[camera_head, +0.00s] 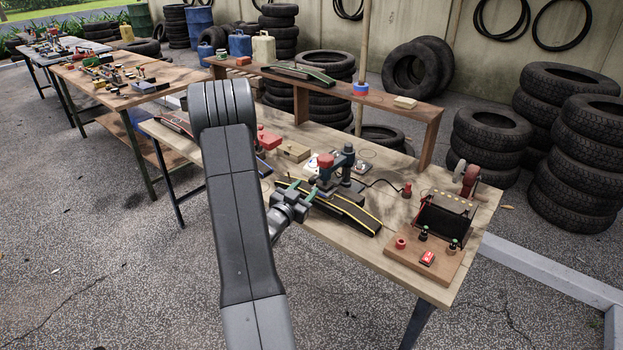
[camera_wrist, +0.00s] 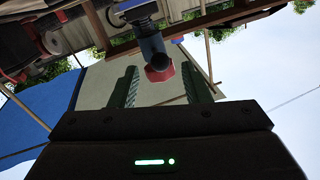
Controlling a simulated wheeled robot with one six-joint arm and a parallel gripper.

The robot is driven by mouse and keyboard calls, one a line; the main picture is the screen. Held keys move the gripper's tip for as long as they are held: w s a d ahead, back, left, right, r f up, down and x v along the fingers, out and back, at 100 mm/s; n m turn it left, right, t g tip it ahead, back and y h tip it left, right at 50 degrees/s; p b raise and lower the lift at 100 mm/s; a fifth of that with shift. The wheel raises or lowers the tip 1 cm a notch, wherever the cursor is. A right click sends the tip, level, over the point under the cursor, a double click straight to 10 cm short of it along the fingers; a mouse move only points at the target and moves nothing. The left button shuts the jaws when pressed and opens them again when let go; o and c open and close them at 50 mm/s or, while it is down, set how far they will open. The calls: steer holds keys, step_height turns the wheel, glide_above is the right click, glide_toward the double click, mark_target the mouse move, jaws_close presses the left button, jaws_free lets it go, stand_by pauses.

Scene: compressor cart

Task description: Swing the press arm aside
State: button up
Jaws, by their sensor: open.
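A small bench press stands on the wooden workbench. Its press arm (camera_head: 347,161) is dark blue-grey, with a red part (camera_head: 325,161) at its left end, above a dark base. My gripper (camera_head: 303,190) is just left of and in front of the press, with its green fingers spread. In the wrist view my gripper (camera_wrist: 159,88) is open, and a blue arm (camera_wrist: 152,46) with a red end (camera_wrist: 160,74) and a dark round knob shows beyond and between the fingers. Whether anything touches the fingers cannot be told. My arm hides part of the bench.
A dark, yellow-edged ramp-like piece (camera_head: 345,209) lies beside the gripper. A wooden board (camera_head: 415,262) with red and black knobs is at the right. A raised shelf (camera_head: 400,105) runs along the back. Stacked tyres (camera_head: 490,140) stand behind the bench.

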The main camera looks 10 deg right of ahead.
mark_target(312, 182)
steer(key=p+x, duration=0.1)
steer(key=x, duration=0.4)
steer(key=shift+w, duration=0.1)
jaws_close()
